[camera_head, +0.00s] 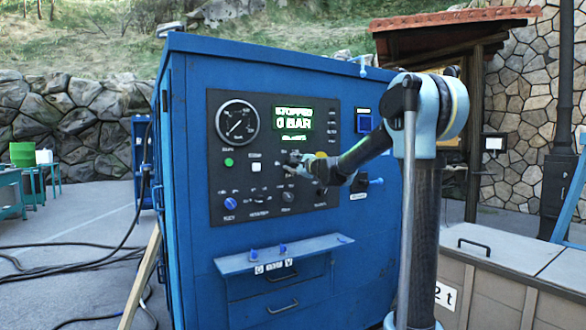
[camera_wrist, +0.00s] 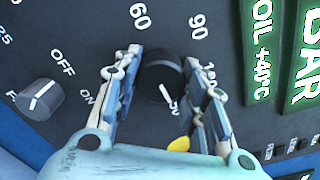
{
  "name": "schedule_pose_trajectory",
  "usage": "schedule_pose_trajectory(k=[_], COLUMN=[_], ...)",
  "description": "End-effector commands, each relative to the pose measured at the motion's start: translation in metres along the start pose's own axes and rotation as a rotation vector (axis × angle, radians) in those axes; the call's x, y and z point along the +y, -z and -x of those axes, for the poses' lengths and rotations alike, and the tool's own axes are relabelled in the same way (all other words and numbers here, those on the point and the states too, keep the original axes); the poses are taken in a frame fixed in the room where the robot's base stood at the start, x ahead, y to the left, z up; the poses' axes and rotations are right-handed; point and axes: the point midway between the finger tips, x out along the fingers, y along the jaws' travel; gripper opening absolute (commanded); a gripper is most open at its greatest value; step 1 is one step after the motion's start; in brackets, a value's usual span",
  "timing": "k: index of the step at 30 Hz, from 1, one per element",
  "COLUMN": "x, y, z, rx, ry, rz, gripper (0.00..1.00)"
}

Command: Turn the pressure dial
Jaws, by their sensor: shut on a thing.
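The pressure dial (camera_wrist: 163,80) is a black round knob with a white pointer line. It shows in the wrist view between my fingers, with the numbers 60 and 90 printed around it. My gripper (camera_wrist: 161,70) is shut on the dial, one finger on each side. The white line points towards the lower right of the wrist view. In the head view my gripper (camera_head: 303,164) is at the middle of the black control panel (camera_head: 225,190) and hides the dial. The panel's display (camera_head: 293,121) reads "STOPPED" and "0 BAR".
A round gauge (camera_head: 237,121) sits at the panel's upper left. An OFF/ON knob (camera_wrist: 41,100) is left of my gripper in the wrist view. A small shelf (camera_head: 284,254) juts from the blue cabinet (camera_head: 190,150) below the panel. Black cables (camera_head: 75,263) lie on the ground at left.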

Motion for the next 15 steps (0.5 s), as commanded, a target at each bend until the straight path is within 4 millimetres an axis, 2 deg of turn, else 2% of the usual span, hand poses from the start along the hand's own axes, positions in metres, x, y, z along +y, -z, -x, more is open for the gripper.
schedule_pose_trajectory(k=[15], x=[0.0028], y=[-0.0008], z=[0.0017], rx=[-0.004], ry=[-0.002], rz=[0.45], gripper=[0.15])
